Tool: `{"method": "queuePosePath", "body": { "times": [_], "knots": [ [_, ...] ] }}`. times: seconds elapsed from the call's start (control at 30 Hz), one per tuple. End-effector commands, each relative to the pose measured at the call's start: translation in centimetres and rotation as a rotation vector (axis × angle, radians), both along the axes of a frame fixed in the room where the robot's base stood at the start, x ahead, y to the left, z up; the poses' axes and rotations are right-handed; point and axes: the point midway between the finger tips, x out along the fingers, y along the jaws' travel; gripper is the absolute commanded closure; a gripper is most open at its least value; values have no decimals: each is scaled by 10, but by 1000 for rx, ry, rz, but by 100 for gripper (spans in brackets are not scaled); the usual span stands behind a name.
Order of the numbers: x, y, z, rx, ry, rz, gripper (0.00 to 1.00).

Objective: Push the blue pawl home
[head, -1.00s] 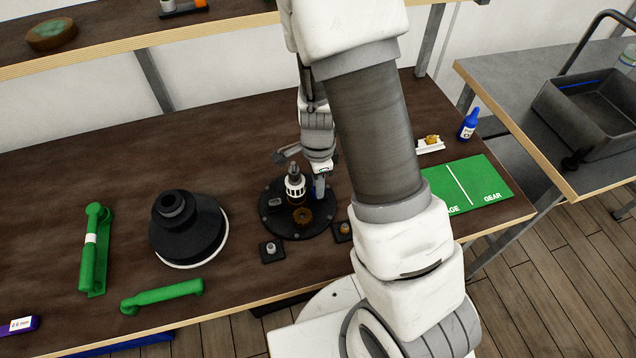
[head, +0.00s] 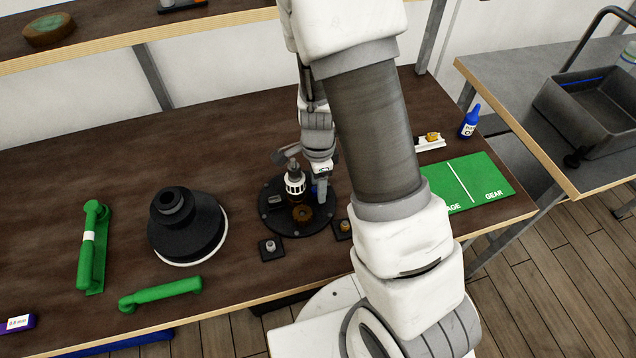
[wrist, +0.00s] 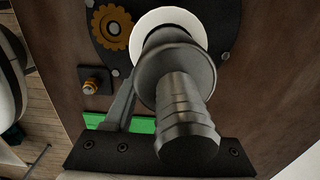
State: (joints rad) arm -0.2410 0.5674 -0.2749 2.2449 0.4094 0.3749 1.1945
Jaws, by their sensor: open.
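The round black winch base (head: 275,222) lies on the brown bench, with a dark upright spindle (head: 294,172) with a white collar and a brass gear (head: 302,213) on it. A small patch of blue, which looks like the blue pawl (head: 314,190), shows at the base's right side, close beside my gripper (head: 321,187). My gripper points down there and is open. Whether it touches the pawl I cannot tell. In the wrist view the spindle (wrist: 180,95) fills the middle, the brass gear (wrist: 111,28) is at upper left, and no blue pawl shows.
A black drum (head: 186,228) stands left of the base, with two green handles (head: 95,245) (head: 160,294). Small black holders (head: 271,248) sit in front. A green mat (head: 470,182) and a blue bottle (head: 469,122) are right. The bench behind the drum is clear.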

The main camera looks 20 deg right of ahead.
Motion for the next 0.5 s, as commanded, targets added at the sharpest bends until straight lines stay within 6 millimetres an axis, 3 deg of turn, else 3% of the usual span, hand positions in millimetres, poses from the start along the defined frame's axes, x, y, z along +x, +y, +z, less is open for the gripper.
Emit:
{"method": "queuePosePath", "body": {
  "times": [0.33,0.5],
  "knots": [
    [0,0,1,0,0,0,44],
    [0,0,12,0,0,0,44]
  ]
}}
